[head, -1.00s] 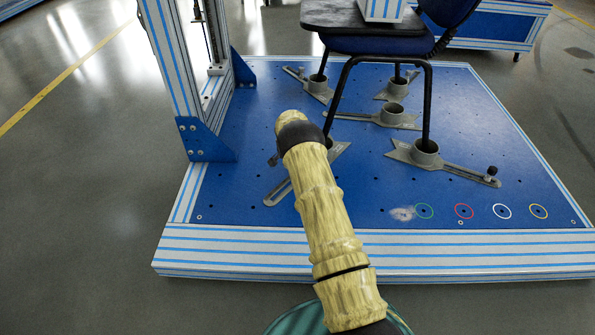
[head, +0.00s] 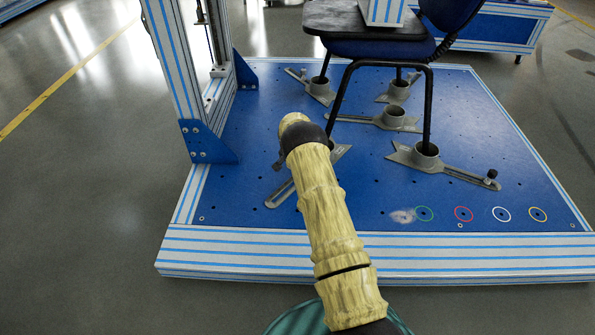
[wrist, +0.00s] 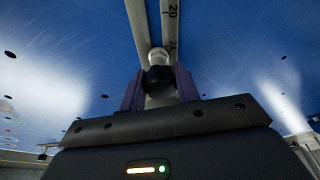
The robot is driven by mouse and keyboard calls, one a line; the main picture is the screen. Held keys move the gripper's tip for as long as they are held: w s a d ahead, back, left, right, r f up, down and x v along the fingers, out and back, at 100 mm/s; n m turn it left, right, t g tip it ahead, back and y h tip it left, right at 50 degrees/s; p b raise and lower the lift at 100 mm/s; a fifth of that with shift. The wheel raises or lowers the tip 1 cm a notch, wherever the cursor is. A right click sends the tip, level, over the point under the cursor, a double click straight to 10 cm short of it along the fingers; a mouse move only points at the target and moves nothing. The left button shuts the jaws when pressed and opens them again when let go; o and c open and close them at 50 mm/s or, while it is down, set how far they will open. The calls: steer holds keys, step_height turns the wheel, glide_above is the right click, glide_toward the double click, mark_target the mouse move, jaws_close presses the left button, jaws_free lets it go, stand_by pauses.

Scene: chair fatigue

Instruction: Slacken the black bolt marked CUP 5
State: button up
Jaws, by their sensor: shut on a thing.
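In the wrist view my gripper (wrist: 160,88) has its two purple fingers on either side of a black bolt (wrist: 159,76) and is shut on it. A pale rounded piece shows just beyond the bolt. A slotted grey arm (wrist: 171,22) with the numbers 20 and 24 runs away from it. In the head view my own arm hides the gripper and the bolt. A grey cup holder (head: 340,151) shows partly behind my arm, its slotted arm reaching to the lower left. No CUP 5 marking is readable.
A blue perforated platform (head: 340,205) carries several grey cups under a chair's black legs (head: 428,105). A blue-braced upright (head: 207,143) stands left of my arm. Another black knob (head: 492,174) is on the right cup's arm. Coloured rings mark the front right.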

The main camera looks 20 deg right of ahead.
steer(key=shift+d+r+n+p, duration=0.15)
steer(key=shift+d+n+p, duration=0.2)
steer(key=shift+n, duration=0.35)
steer(key=shift+a, duration=0.1)
steer(key=shift+n, duration=0.3)
steer(key=shift+s+n+t+y+p, duration=0.1)
steer(key=shift+n+t+y+p, duration=0.2)
steer(key=shift+n+p, duration=0.3)
steer(key=shift+f+n+p, duration=0.2)
steer(key=shift+n+p, duration=0.25)
steer(key=shift+n, duration=0.85)
steer(key=shift+y, duration=0.3)
steer(key=shift+n, duration=0.6)
steer(key=shift+n+t+y+p, duration=0.3)
steer(key=shift+n+y, duration=0.1)
steer(key=shift+n, duration=1)
